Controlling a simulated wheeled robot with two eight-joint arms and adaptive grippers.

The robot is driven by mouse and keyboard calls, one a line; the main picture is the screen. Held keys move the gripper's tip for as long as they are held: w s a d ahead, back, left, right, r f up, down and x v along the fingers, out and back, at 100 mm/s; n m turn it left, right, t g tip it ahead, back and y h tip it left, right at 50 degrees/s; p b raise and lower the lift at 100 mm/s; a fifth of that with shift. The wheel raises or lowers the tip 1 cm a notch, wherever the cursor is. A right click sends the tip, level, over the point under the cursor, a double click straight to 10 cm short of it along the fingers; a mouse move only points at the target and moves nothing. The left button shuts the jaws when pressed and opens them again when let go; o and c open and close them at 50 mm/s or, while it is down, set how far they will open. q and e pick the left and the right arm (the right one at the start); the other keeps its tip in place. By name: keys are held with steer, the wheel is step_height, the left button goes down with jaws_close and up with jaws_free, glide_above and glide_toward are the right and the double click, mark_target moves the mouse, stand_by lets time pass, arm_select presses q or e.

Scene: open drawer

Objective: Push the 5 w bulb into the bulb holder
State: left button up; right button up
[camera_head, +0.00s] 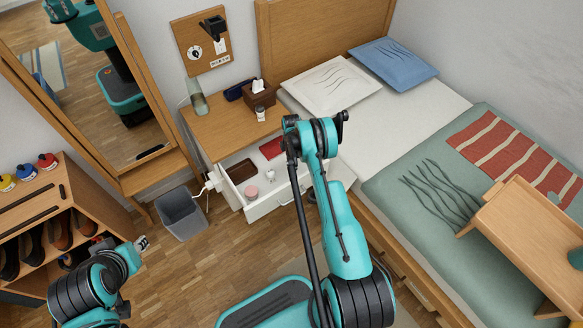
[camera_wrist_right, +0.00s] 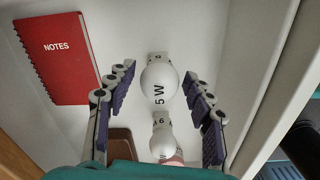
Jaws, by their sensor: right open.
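In the right wrist view a round white bulb (camera_wrist_right: 158,84) marked "5 W" lies in the open white drawer (camera_wrist_right: 225,30). My right gripper (camera_wrist_right: 160,100) is open, with its purple-padded fingers spread on both sides of this bulb, apart from it. A second white bulb (camera_wrist_right: 163,142) shows nearer the wrist. In the head view the drawer (camera_head: 286,196) is pulled out. My left gripper (camera_head: 142,243) is away at the lower left; its jaw state is unclear.
A red notebook (camera_wrist_right: 56,58) and a brown item (camera_wrist_right: 121,143) lie in the drawer, beside the bulbs. In the head view a pink round item (camera_head: 251,191) is also inside. A grey bin (camera_head: 182,214) stands left of the drawer, the bed (camera_head: 420,110) to the right.

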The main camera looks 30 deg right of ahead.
steer(key=shift+f, duration=0.1)
steer(key=c, duration=1.1)
step_height(320, 180, up, 10)
steer(key=p, duration=0.4)
